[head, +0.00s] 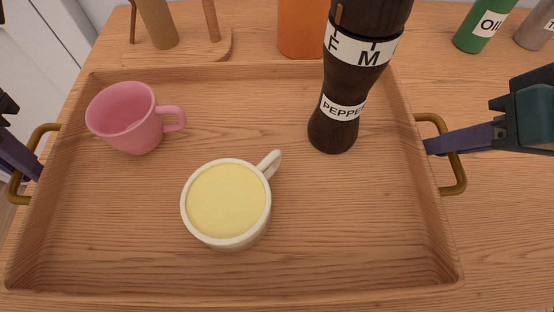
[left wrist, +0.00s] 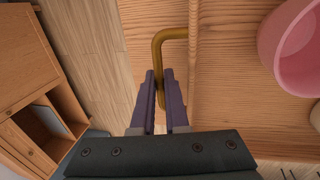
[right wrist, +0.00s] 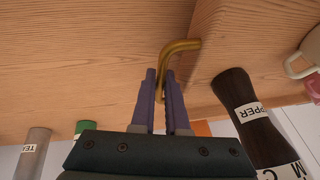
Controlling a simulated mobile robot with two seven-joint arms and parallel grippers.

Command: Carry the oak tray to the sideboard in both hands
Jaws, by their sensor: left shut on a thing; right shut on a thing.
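The oak tray (head: 300,235) fills the middle of the head view, with a brass handle at each end. My left gripper (head: 36,172) is shut on the left handle (head: 16,185); the left wrist view shows that handle (left wrist: 168,36) between the fingers. My right gripper (head: 434,147) is shut on the right handle (head: 458,178), also seen in the right wrist view (right wrist: 180,47). A pink cup (head: 125,118), a cream cup of pale yellow liquid (head: 228,202) and a dark pepper mill (head: 335,130) stand upright in the tray. Whether the tray touches the wood below is unclear.
A wooden worktop (head: 500,215) extends right of and behind the tray. Behind stand an orange container (head: 300,30), a green oil bottle (head: 482,26) and a grey bottle (head: 535,32). The left wrist view shows floor (left wrist: 90,45) and a wooden cabinet (left wrist: 25,60) beyond the worktop's edge.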

